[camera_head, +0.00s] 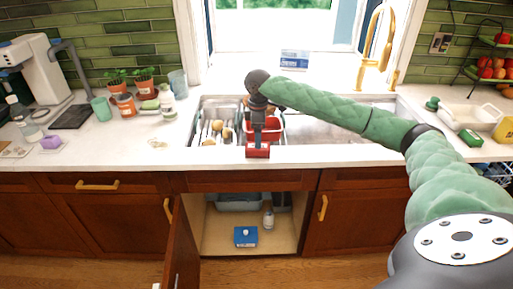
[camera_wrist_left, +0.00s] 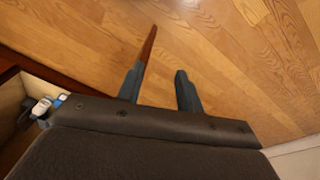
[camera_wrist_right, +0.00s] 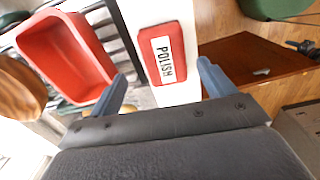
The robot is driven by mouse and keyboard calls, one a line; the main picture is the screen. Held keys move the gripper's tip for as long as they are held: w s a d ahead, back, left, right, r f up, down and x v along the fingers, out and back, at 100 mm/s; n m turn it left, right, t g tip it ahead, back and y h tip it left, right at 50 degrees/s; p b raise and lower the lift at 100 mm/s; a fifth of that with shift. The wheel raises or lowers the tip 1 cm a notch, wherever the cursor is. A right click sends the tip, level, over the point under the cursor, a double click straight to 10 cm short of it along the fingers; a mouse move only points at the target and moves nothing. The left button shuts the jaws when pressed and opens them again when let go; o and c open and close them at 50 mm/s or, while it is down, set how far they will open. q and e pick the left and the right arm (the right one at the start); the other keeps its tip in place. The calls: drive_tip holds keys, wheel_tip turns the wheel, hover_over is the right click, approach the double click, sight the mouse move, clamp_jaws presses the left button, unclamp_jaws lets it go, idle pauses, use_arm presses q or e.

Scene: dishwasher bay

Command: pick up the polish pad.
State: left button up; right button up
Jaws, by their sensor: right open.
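The polish pad (camera_head: 257,152) is a red block on the front strip of the white counter, before the sink. The right wrist view shows the pad (camera_wrist_right: 168,62) with a white label reading POLISH. My right gripper (camera_head: 257,141) points down over it; its fingers (camera_wrist_right: 161,82) are open and spread wider than the pad, which shows between and beyond their tips. I cannot tell whether the fingers reach down beside it. My left gripper (camera_wrist_left: 158,80) is open and empty, over the wooden floor in its wrist view; it is outside the head view.
The sink (camera_head: 322,130) behind the pad holds a red tub (camera_wrist_right: 104,42) and a rack with dishes. A cabinet door (camera_head: 182,245) stands open below, with a blue box (camera_head: 245,237) and a bottle (camera_head: 268,217) inside. Counter to the left of the sink holds cups and plants.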

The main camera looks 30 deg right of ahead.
drive_tip(key=f, duration=0.1)
drive_tip(key=f+p, duration=0.2)
drive_tip(key=shift+s+a+f, duration=0.25)
drive_tip(key=shift+f, duration=1.05)
use_arm(q)
wheel_tip(320, 180, down, 8)
drive_tip(key=s+a, duration=0.1)
drive_tip(key=shift+s+a+f, duration=0.2)
drive_tip(key=shift+s+a, duration=0.1)
drive_tip(key=shift+s, duration=0.05)
use_arm(e)
drive_tip(key=c, duration=1.1)
use_arm(q)
drive_tip(key=shift+w+r+p, duration=0.1)
drive_tip(key=shift+r+p, duration=0.05)
drive_tip(key=shift+p, duration=0.15)
use_arm(e)
drive_tip(key=shift+o, duration=0.2)
drive_tip(key=shift+r, duration=0.2)
